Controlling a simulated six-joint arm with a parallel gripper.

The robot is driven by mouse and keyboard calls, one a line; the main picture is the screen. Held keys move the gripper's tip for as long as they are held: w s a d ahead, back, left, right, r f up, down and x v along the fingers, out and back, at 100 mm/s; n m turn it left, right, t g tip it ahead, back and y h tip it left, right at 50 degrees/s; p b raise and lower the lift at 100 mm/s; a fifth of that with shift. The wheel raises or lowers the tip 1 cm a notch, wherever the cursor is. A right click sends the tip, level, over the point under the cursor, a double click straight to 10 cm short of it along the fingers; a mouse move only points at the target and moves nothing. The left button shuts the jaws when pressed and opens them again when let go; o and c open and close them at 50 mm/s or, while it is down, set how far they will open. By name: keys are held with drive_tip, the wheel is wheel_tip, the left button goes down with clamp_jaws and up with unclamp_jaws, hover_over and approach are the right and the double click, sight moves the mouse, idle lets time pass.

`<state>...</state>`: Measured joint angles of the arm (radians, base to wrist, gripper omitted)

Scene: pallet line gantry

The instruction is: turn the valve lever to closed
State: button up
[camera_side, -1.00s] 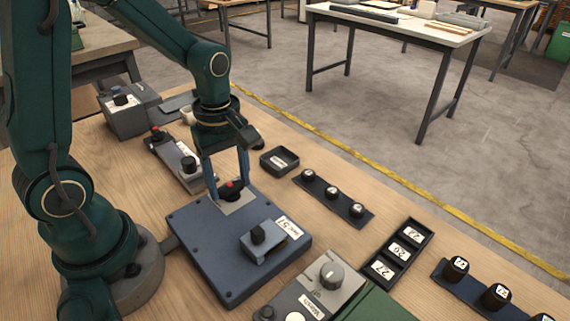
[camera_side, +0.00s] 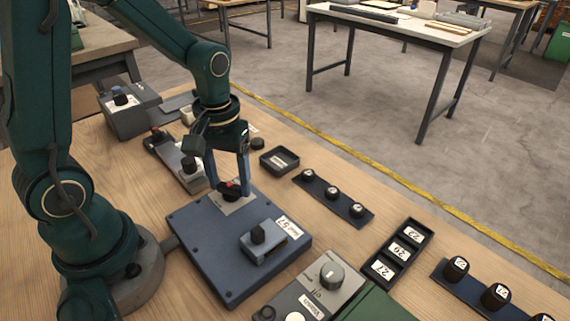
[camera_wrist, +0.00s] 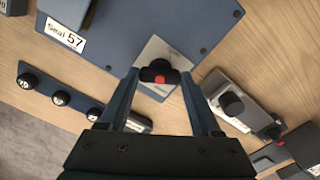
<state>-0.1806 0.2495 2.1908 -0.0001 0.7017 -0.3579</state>
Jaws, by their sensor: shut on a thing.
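The valve lever (camera_side: 231,190) is a small black handle with a red mark. It stands on a light grey plate (camera_side: 238,206) at the back corner of a blue panel (camera_side: 215,262). My gripper (camera_side: 229,184) points down over it, with its two blue fingers shut on the lever from both sides. In the wrist view the lever (camera_wrist: 160,73) lies between the fingertips (camera_wrist: 160,78), and its red mark faces the camera. The plate's markings (camera_wrist: 158,88) are too small to read.
A grey unit with a black knob (camera_side: 190,163) stands close to the left. A small black tray (camera_side: 280,161) and a knob strip (camera_side: 334,196) lie to the right, with bare wood between.

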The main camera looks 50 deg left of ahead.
sight(230, 185)
drive_tip(key=m, duration=0.6)
idle(0.7)
drive_tip(key=o, duration=1.4)
drive_tip(key=shift+r, duration=2.6)
